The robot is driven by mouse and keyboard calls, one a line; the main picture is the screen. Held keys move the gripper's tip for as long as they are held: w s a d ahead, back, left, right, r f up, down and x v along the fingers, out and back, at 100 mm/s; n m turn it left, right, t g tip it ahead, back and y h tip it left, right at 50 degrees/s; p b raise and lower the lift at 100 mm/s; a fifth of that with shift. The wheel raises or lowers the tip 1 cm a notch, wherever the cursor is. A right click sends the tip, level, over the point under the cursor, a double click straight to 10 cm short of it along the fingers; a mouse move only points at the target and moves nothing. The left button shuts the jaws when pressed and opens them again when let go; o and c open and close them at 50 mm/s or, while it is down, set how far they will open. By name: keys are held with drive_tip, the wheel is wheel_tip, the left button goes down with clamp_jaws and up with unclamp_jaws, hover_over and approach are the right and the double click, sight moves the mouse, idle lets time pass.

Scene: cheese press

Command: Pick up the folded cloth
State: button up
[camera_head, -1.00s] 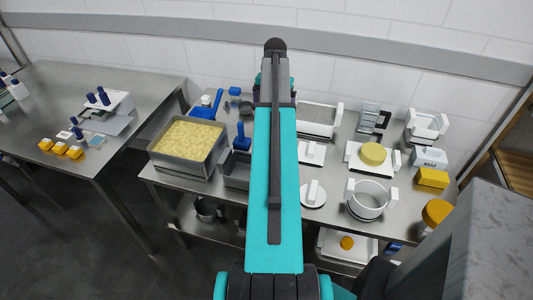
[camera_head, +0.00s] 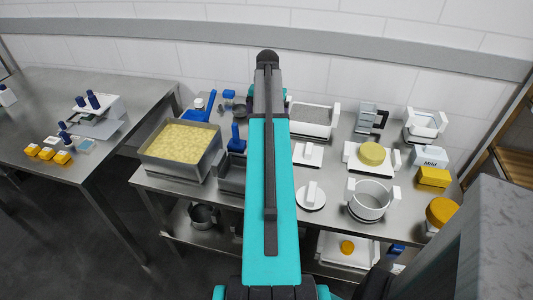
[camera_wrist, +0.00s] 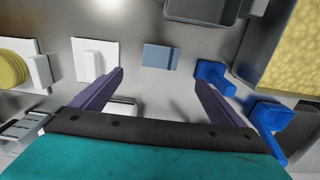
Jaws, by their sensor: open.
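The folded cloth (camera_wrist: 160,57) looks like a small flat blue-grey square with a darker stripe along one side. It lies flat on the steel table in the wrist view, just beyond my fingertips and near the line midway between them. My gripper (camera_wrist: 159,78) is open and empty, its two purple fingers spread wide above the table. I cannot tell its exact height.
A dark tray (camera_wrist: 205,10) stands beyond. A curd-filled steel tray (camera_head: 151,167) and white pot (camera_head: 369,197) stand on this table (camera_head: 330,220).

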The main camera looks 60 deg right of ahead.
drive_tip(key=shift+f+p, duration=0.6)
drive_tip(key=shift+f, duration=3.65)
drive_tip(key=shift+f, duration=0.15)
drive_tip(key=shift+w+f+p, duration=0.15)
drive_tip(key=shift+f+p, duration=0.65)
drive_tip(key=shift+f, duration=1.65)
drive_tip(key=shift+c, duration=0.5)
drive_tip(key=c, duration=1)
